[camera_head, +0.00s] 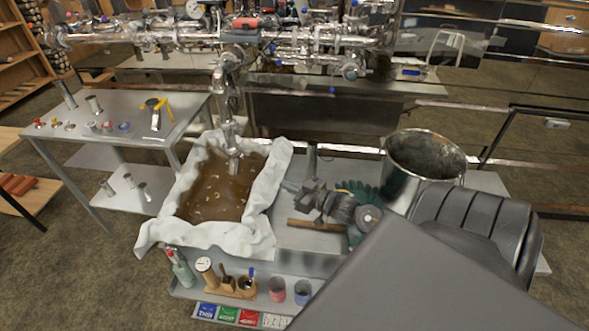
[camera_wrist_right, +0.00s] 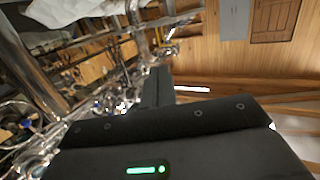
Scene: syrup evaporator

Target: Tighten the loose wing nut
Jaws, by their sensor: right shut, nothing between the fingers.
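I cannot make out a loose wing nut in either view. The shiny pipework (camera_head: 240,42) at the back, with its clamps and valves, is too small and cluttered to tell. My left gripper is not in view.
The cloth-lined pan (camera_head: 217,193) holds brown liquid under a vertical pipe (camera_head: 228,100). A steel bucket (camera_head: 405,185) stands right of my gripper. A side table (camera_head: 100,140) holds small fittings and a yellow-handled tool (camera_head: 170,108). A front shelf carries bottles and cups (camera_head: 277,289).

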